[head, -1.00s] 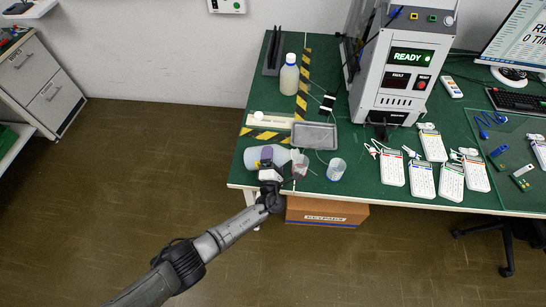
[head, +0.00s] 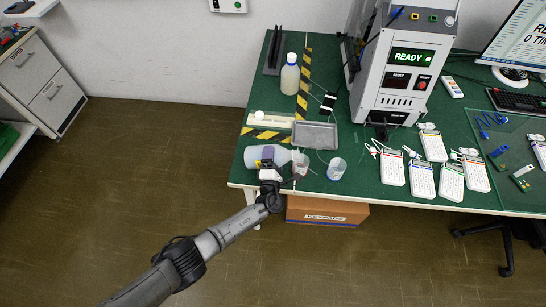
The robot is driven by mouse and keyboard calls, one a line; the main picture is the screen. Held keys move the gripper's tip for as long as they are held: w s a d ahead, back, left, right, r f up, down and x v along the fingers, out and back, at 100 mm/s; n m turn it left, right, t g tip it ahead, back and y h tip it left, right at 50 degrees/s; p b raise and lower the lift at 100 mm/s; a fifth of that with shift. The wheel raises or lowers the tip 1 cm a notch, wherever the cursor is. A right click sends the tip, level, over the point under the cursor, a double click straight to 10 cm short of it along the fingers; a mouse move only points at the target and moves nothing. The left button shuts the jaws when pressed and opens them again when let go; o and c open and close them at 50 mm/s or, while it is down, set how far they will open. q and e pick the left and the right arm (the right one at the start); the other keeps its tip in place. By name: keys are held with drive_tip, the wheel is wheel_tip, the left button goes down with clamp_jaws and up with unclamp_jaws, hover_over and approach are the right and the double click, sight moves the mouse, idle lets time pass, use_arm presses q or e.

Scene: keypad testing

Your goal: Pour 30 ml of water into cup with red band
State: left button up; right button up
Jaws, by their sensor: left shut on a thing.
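A translucent pale bottle (head: 252,157) lies on its side in the air or close to the table at the table's front left corner, its neck pointing right. My left gripper (head: 269,166) is shut on the bottle around its middle and hides part of it. The cup with red band (head: 301,170) stands upright just right of the gripper, with the bottle's mouth close to its rim. The water stream and the level in the cup are too small to make out. My right gripper is not in view.
A clear cup with a blue band (head: 336,170) stands just right. A grey tray (head: 315,136), a white holder (head: 271,121) and a capped bottle (head: 290,75) stand behind. Several keypads (head: 392,170) lie to the right, below the test machine (head: 398,75). The table's front edge is close.

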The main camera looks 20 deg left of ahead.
use_arm(q)
drive_tip(key=shift+r+m+h+p, duration=0.6)
drive_tip(key=shift+r+m+p, duration=0.6)
drive_tip(key=shift+m+p, duration=0.5)
idle(1.9)
idle(1.7)
